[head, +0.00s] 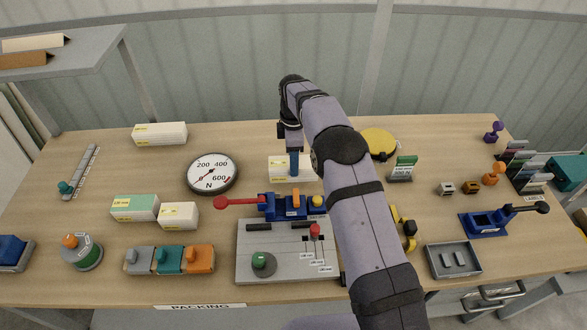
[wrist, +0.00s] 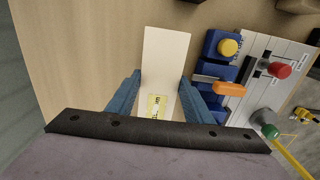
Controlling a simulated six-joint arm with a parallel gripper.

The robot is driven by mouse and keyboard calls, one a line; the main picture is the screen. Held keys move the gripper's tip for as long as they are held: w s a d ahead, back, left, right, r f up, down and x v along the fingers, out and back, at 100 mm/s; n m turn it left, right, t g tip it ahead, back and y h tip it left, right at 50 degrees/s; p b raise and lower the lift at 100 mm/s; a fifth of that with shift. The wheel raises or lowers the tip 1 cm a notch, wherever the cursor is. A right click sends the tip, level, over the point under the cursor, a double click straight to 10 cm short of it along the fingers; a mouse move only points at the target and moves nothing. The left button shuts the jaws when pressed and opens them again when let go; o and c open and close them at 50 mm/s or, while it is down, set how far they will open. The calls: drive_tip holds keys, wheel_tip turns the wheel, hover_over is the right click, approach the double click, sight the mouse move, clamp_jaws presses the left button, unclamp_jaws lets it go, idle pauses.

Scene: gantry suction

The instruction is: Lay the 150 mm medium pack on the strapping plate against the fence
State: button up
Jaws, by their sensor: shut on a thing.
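My gripper (head: 294,164) is shut on a white pack (head: 278,169) with a yellow label, behind the blue clamp unit in the head view. In the wrist view, the blue fingers (wrist: 160,80) stand on both sides of this white pack (wrist: 166,50). Its label (wrist: 157,107) is too small to read. I cannot tell whether the pack touches the table. A grey plate (head: 245,240) carries a green knob and a red-topped lever. The blue unit (head: 285,207) with a long red lever sits at its back edge. I cannot tell which part is the strapping plate's fence.
A long white pack (head: 160,134), a green-topped pack (head: 135,208) and a small white pack (head: 178,215) lie at left. A round gauge (head: 212,173) stands left of my gripper. A yellow disc (head: 379,142) is at right. Table between gauge and long pack is clear.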

wheel_tip(320, 180, up, 6)
drive_tip(key=shift+r+b, duration=0.1)
drive_tip(key=shift+b, duration=0.45)
drive_tip(key=shift+s+a+r, duration=0.3)
drive_tip(key=shift+s+a, duration=0.15)
drive_tip(key=shift+s, duration=0.05)
drive_tip(key=s+a+b, duration=0.1)
drive_tip(key=s+a, duration=0.1)
drive_tip(key=s, duration=0.8)
drive_tip(key=s+a+b, duration=0.2)
drive_tip(key=s, duration=0.8)
drive_tip(key=shift+s+a+r, duration=0.15)
drive_tip(key=shift+s+r, duration=0.15)
drive_tip(key=shift+p, duration=0.35)
wheel_tip(320, 180, down, 6)
drive_tip(key=b, duration=0.3)
drive_tip(key=shift+b, duration=0.4)
drive_tip(key=shift+r+p, duration=0.1)
drive_tip(key=shift+p, duration=0.6)
idle(0.6)
